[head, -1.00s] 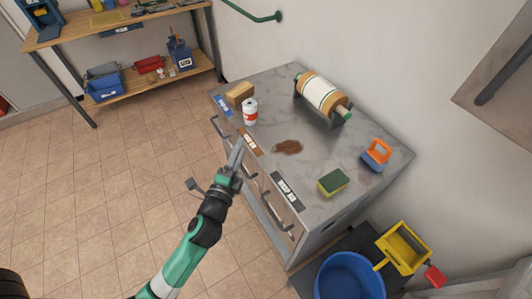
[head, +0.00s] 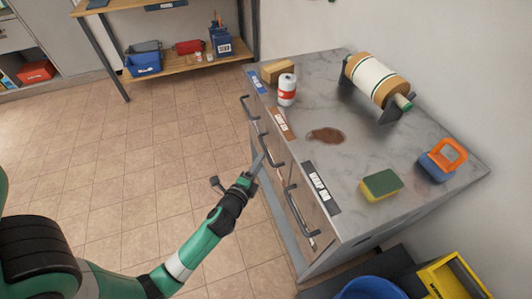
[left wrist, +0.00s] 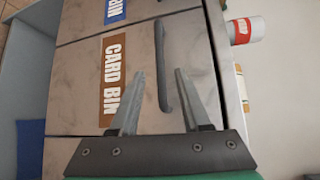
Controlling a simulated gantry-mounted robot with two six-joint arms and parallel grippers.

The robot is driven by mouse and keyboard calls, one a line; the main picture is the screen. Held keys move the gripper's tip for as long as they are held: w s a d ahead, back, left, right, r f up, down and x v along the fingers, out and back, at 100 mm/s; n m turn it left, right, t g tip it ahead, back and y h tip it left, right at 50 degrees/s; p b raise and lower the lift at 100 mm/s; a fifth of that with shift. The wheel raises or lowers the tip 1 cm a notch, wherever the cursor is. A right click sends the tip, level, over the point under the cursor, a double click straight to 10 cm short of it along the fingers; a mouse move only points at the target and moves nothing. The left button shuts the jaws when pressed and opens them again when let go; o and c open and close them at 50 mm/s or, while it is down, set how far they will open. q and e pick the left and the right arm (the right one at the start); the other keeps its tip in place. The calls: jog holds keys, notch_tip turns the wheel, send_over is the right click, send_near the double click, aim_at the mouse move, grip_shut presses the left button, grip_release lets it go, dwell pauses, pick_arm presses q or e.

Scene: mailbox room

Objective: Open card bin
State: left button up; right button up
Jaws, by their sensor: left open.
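The card bin is the middle drawer of a grey metal cabinet, marked by a brown "CARD BIN" label (head: 282,123); the label also shows in the left wrist view (left wrist: 115,68). The drawer looks shut. Its dark bar handle (left wrist: 161,68) stands between the fingertips of my left gripper (left wrist: 160,76) in the left wrist view. That gripper is open, its fingers pointing at the drawer front; I cannot tell whether they touch the handle. In the head view my left gripper (head: 259,165) is in front of the drawer and partly hides it. My right gripper is not in view.
A blue bucket (head: 370,289) stands at lower right. The tiled floor to the left is clear.

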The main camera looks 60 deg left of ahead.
aim_at(266, 150)
pick_arm(q)
jog(key=b+x, duration=0.1)
jog(key=x, duration=0.5)
jog(key=shift+w+a, duration=0.25)
jog(key=shift+c, duration=0.3)
grip_shut()
dwell(0.7)
